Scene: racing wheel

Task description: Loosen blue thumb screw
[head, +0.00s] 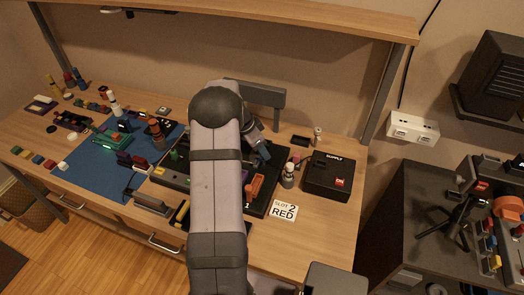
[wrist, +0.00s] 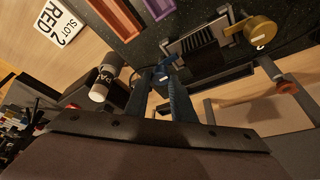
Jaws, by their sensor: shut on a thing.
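In the wrist view, the blue thumb screw (wrist: 167,70) shows as a small blue piece between the tips of my gripper (wrist: 163,77). The two bluish fingers are closed on it, at the edge of the dark board (wrist: 120,47). A grey finned block (wrist: 197,46) is just beyond the fingertips. In the head view, my grey arm covers much of the bench; my gripper (head: 257,142) is partly visible at the back of the black board, and the screw is hidden there.
A gold round knob (wrist: 260,30) stands right of the finned block. A white-topped cylinder (wrist: 98,92) is left of the fingers. A black supply box (head: 328,178) and a "SLOT 2 RED" card (head: 284,211) lie right of the board. A blue mat (head: 95,175) with parts lies left.

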